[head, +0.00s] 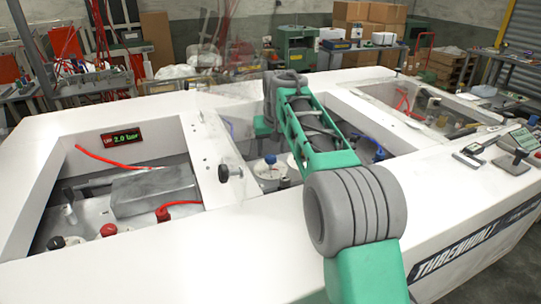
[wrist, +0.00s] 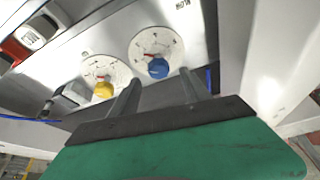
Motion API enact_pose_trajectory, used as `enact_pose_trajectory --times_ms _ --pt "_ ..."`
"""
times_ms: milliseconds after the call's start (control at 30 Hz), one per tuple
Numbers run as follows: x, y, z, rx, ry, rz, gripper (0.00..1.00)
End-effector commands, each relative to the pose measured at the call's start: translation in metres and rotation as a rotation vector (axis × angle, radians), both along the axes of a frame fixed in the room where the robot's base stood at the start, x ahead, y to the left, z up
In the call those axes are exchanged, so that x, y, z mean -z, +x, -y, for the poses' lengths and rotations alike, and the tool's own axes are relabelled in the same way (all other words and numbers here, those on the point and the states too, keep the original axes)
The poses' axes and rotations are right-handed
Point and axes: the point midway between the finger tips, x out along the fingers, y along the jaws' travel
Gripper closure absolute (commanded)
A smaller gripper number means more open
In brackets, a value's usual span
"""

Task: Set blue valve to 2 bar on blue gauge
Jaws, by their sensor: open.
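In the wrist view, the blue valve knob (wrist: 158,68) sits on a round white dial (wrist: 142,40) with dark marks and a small red pointer. My gripper (wrist: 160,77) is open, with its two fingers apart and pointing toward the blue knob. The knob shows in the gap near the fingertips; I cannot tell whether either finger touches it. A yellow knob (wrist: 104,91) on a similar dial is to the left. In the head view, the blue knob (head: 270,159) shows left of my arm, which hides most of my gripper. The dial's numbers are too small to read surely.
Red hoses, a red knob (head: 108,230) and a grey block (head: 152,190) are in that bay. White housing walls (head: 215,165) frame the bays. A clear panel stands left of my arm.

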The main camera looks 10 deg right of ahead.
Motion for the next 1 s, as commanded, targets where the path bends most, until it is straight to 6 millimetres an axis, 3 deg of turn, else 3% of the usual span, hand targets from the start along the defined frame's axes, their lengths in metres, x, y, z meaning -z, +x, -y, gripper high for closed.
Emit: enact_pose_trajectory --times_ms 200,600,800,1000 --pt "-0.034 -0.015 0.000 0.000 0.000 0.000 0.45" --pt "-0.045 -0.018 0.000 0.000 0.000 -0.002 0.45" --pt "-0.084 -0.017 0.000 0.000 0.000 -0.001 0.45" --pt "-0.110 -0.017 0.000 0.000 0.000 -0.002 0.45"
